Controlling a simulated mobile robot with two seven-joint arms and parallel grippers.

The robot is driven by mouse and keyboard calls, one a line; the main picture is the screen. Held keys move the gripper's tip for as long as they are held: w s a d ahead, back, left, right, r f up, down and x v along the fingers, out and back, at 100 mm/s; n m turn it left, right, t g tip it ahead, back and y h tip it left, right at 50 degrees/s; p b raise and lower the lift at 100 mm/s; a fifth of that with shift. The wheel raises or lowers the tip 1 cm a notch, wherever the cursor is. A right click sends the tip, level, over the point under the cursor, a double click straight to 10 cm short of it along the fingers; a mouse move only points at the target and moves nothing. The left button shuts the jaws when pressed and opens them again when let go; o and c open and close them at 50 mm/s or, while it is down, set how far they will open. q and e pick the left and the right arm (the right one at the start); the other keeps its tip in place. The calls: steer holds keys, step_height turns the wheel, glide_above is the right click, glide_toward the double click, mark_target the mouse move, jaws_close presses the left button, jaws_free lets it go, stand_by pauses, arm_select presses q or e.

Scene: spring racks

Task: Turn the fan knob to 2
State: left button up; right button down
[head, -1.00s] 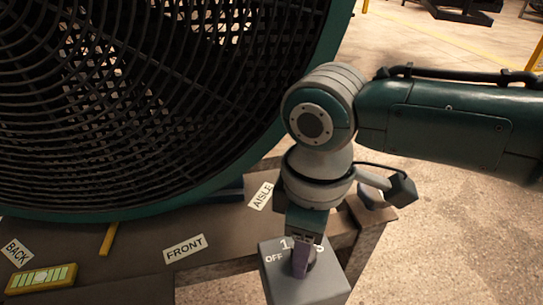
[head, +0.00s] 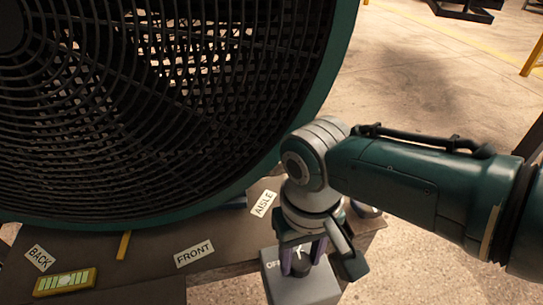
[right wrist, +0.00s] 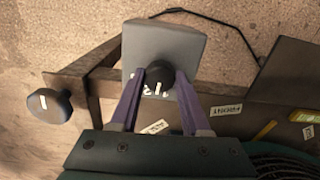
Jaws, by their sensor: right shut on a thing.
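The grey control box (head: 303,290) stands at the edge of the bench below the fan (head: 130,90). Its top carries the marks OFF, 1 and 2, partly covered by my gripper in the head view. The dark knob (right wrist: 160,74) sits on this box. My right gripper (head: 301,268) points down onto the box with purple fingers. In the right wrist view my right gripper (right wrist: 161,78) has one finger on each side of the knob and is shut on it. The digits (right wrist: 155,90) show between the fingers. I cannot tell which mark the knob points to. My left gripper is out of view.
The bench has signs AISLE (head: 263,203), FRONT (head: 194,254) and BACK (head: 39,258). A yellow-green block (head: 64,281) lies at lower left, near a yellow strip (head: 124,245). Open floor (head: 430,90) lies to the right.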

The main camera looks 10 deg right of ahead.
mark_target(301, 261)
steer(key=shift+m+p, duration=0.3)
steer(key=shift+m, duration=1.3)
steer(key=shift+c, duration=1.8)
jaws_free()
steer(key=shift+r, duration=0.1)
step_height(301, 261, up, 9)
steer(key=p, duration=0.6)
steer(key=shift+f+p, duration=0.2)
steer(key=shift+p, duration=0.15)
steer(key=shift+r, duration=0.55)
